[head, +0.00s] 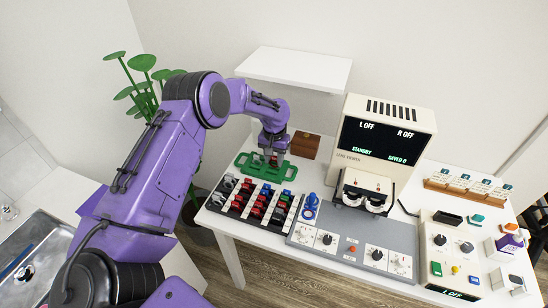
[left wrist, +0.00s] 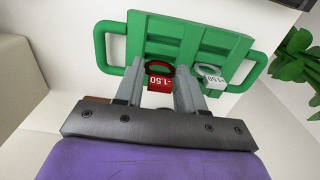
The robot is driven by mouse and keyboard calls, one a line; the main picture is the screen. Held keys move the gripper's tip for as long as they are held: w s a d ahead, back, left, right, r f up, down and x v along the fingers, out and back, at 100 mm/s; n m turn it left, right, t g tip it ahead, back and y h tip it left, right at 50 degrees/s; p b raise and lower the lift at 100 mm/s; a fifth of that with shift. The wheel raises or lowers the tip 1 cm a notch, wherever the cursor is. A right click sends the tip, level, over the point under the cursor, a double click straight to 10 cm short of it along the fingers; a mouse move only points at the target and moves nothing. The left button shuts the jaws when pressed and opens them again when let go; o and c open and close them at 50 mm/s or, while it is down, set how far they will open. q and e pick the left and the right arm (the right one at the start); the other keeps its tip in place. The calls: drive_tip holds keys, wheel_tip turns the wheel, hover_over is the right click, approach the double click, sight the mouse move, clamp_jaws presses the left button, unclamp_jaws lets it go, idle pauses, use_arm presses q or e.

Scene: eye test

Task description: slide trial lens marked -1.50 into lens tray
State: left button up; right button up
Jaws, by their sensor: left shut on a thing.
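My left gripper (head: 270,158) is shut on a red trial lens, at the green lens tray (head: 246,167) on the table. In the left wrist view, the red lens (left wrist: 160,77) has a ring and a tag reading -1.50, and sits between the fingertips (left wrist: 160,88). The green tray (left wrist: 190,38) with its two side handles lies just beyond it. The ring overlaps the tray's near edge; I cannot tell whether it is in a slot. A white-tagged lens (left wrist: 212,78) stands at the same edge, right of the gripper; its tag reads 1.50, sign unclear. My right gripper is not seen.
A black rack (head: 238,213) of several red, grey and green-tagged lenses lies in front of the tray. A brown box (head: 305,145) stands close behind it at the right. A blue object (head: 310,208) and the lens viewer (head: 383,140) are further right. A white shelf (head: 295,67) hangs above.

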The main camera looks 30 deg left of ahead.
use_arm(q)
drive_tip(key=shift+f+b, duration=0.45)
drive_tip(key=shift+f, duration=0.5)
drive_tip(key=o, duration=1.1)
wheel_tip(320, 180, up, 11)
drive_tip(key=shift+f+b, duration=0.2)
drive_tip(key=shift+b, duration=0.8)
drive_tip(key=shift+d+f, duration=0.1)
